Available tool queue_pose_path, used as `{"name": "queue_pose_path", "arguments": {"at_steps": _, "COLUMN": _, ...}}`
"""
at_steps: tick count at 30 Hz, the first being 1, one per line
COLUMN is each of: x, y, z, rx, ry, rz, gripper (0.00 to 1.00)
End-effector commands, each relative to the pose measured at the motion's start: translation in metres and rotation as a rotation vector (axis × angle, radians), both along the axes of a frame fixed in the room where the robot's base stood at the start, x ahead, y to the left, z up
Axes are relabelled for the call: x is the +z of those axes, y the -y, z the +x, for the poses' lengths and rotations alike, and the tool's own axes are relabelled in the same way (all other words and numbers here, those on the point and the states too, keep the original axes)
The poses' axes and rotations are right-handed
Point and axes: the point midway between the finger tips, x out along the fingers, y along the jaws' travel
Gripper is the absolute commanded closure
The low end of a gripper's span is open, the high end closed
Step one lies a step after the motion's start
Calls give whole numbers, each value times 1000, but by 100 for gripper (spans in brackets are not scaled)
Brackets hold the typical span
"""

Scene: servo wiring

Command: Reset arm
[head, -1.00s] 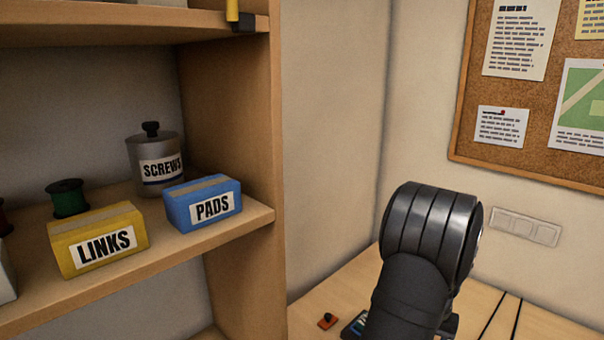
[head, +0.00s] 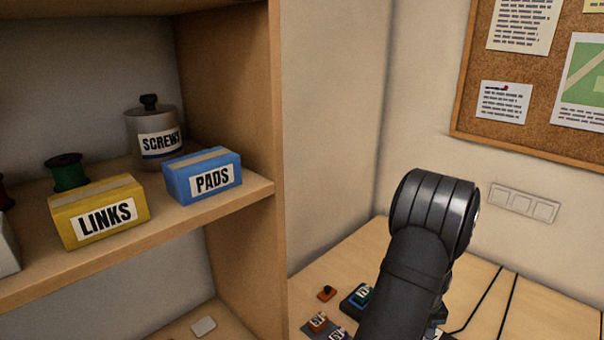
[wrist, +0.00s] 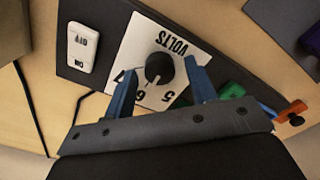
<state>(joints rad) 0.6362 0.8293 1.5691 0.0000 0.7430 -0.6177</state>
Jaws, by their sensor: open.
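My arm (head: 410,265) rises at the lower right of the head view, over the wooden desk; its gripper is hidden in that view. In the wrist view my gripper (wrist: 158,80) is open, with its two blue fingers apart and nothing held between them. Beyond the fingers lies a white dial plate (wrist: 150,42) marked VOLTS with a black knob (wrist: 159,68). The knob appears between the fingers; I cannot tell how far off it is. A white ON/OFF switch (wrist: 82,47) sits left of the dial on the same dark panel.
In the head view a shelf holds a yellow LINKS box (head: 98,212), a blue PADS box (head: 202,176) and a SCREWS jar (head: 153,137). Small servo parts (head: 318,322) lie on the desk left of my arm. Black cables (head: 487,300) run on its right. A corkboard (head: 510,150) hangs behind.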

Motion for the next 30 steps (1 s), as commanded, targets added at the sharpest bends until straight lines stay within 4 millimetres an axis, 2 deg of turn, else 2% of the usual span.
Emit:
{"name": "queue_pose_path", "arguments": {"at_steps": 13, "x": 0, "y": -1, "z": 0, "rx": 366, "ry": 0, "rz": -2, "gripper": 48}}
{"name": "queue_pose_path", "arguments": {"at_steps": 21, "x": 41, "y": 0, "z": 1, "rx": 370, "ry": 2, "rz": -4, "gripper": 48}}
{"name": "queue_pose_path", "arguments": {"at_steps": 30, "x": 53, "y": 0, "z": 0, "rx": 369, "ry": 0, "rz": -2, "gripper": 48}}
